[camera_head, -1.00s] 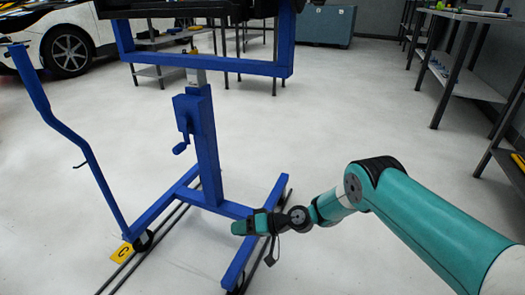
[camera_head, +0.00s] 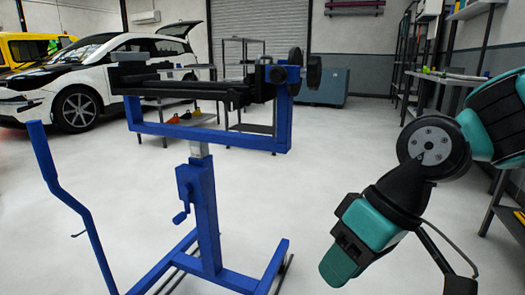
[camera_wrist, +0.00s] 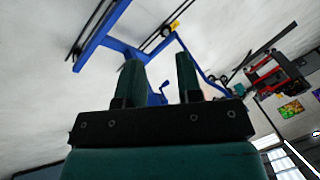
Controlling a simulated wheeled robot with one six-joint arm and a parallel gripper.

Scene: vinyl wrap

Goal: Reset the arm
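My gripper (camera_wrist: 160,68) shows in the wrist view with its two teal fingers apart and nothing held between them. In the head view my gripper (camera_head: 342,262) hangs at the lower right, pointing down and left, seen from the side. My arm bends at the right edge of that view. The gripper appears to the right of the blue wheeled stand (camera_head: 205,215) and does not overlap it in the picture. Part of the blue stand also shows in the wrist view (camera_wrist: 95,40), behind the fingers.
The blue stand carries a black rack (camera_head: 200,90) on top. A white car (camera_head: 100,75) stands at the back left. Shelves and a workbench (camera_head: 445,78) line the right wall. A blue-grey cabinet (camera_head: 325,87) stands at the back. Pale floor between stand and arm is clear.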

